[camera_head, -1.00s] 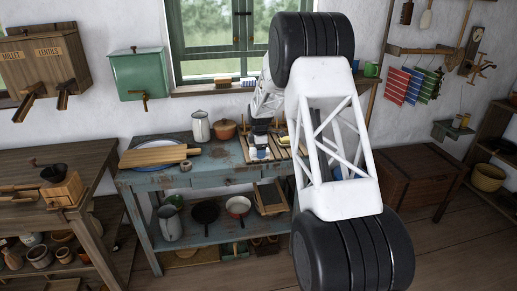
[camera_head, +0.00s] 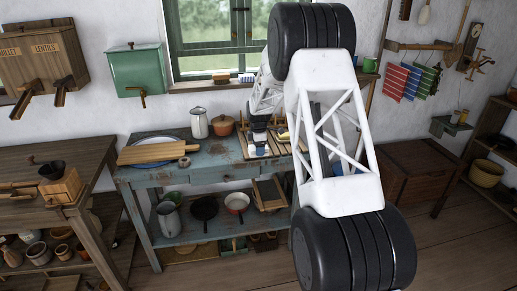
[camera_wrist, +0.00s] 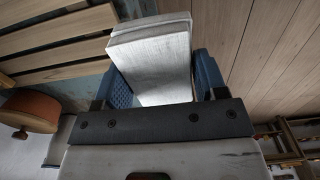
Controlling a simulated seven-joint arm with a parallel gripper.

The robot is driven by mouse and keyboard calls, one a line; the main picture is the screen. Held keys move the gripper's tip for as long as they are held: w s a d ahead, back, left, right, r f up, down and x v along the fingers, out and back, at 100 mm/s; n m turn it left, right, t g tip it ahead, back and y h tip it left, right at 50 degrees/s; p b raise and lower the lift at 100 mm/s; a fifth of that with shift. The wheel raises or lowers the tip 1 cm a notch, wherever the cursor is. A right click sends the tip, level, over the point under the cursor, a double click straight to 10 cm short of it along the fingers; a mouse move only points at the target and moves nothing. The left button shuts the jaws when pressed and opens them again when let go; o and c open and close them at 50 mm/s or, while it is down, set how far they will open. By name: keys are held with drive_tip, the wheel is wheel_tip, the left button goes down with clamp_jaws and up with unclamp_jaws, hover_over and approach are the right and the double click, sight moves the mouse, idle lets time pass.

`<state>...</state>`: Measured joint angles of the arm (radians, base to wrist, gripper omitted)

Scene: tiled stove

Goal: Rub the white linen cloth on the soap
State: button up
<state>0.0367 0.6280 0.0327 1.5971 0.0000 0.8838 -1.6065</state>
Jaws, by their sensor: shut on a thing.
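My gripper (camera_wrist: 165,85) is shut on the white linen cloth (camera_wrist: 155,55), a folded pale pad between its two blue fingers in the wrist view. In the head view, my gripper (camera_head: 258,148) is over the slatted wooden rack (camera_head: 275,146) on the blue-grey bench. The cloth is too small there to tell whether it touches anything. A small yellow piece (camera_head: 284,136) lies at the rack's right, partly hidden by my arm; it may be the soap, but I cannot be sure. No soap shows in the wrist view.
An orange lidded pot (camera_head: 222,126) and a pale jug (camera_head: 199,123) stand left of the rack. A cutting board (camera_head: 158,152) lies on a plate at the bench's left. Small items, including a brush-like block (camera_head: 220,76), sit on the window sill.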

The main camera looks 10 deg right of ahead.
drive_tip(key=w+d+r, duration=0.3)
drive_tip(key=w+d, duration=0.6)
drive_tip(key=w, duration=0.2)
wheel_tip(320, 180, up, 3)
hover_over(286, 134)
drive_tip(key=shift+w+d+f, duration=0.1)
drive_tip(key=shift+f, duration=0.1)
drive_tip(key=shift+f, duration=0.1)
drive_tip(key=shift+f, duration=2.95)
drive_tip(key=shift+f, duration=0.7)
idle(0.9)
drive_tip(key=shift+r, duration=0.15)
wheel_tip(286, 134, up, 7)
idle(1.1)
